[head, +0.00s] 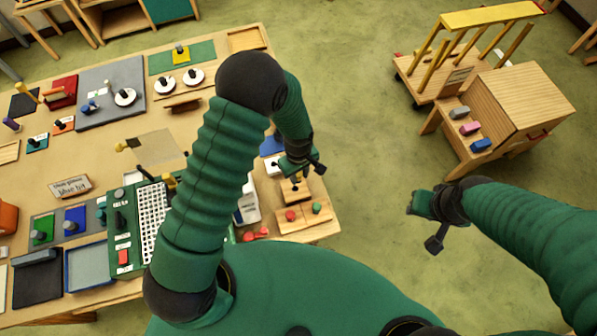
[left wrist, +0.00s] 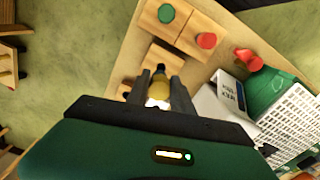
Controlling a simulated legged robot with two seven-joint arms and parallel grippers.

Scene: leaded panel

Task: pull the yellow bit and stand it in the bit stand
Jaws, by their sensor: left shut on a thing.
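My left gripper (head: 300,178) is low over the near right end of the workbench. In the left wrist view its two grey fingers (left wrist: 160,88) are shut on the yellow bit (left wrist: 160,91), which has a dark end. A white patch shows just below the bit. Small wooden blocks stand beside it: one with a green knob (left wrist: 166,13), one with a red knob (left wrist: 206,40). A further wooden block (left wrist: 165,56) is partly behind the fingers. I cannot tell which is the bit stand. My right gripper (head: 430,222) is over the floor, away from the bench; its jaws are unclear.
Red pieces (left wrist: 248,60), a white box (left wrist: 228,92) and a green machine with a white grid (left wrist: 295,115) lie near the left gripper. The bench (head: 325,229) ends close by. A wooden cart (head: 520,95) stands at the right. The floor between is clear.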

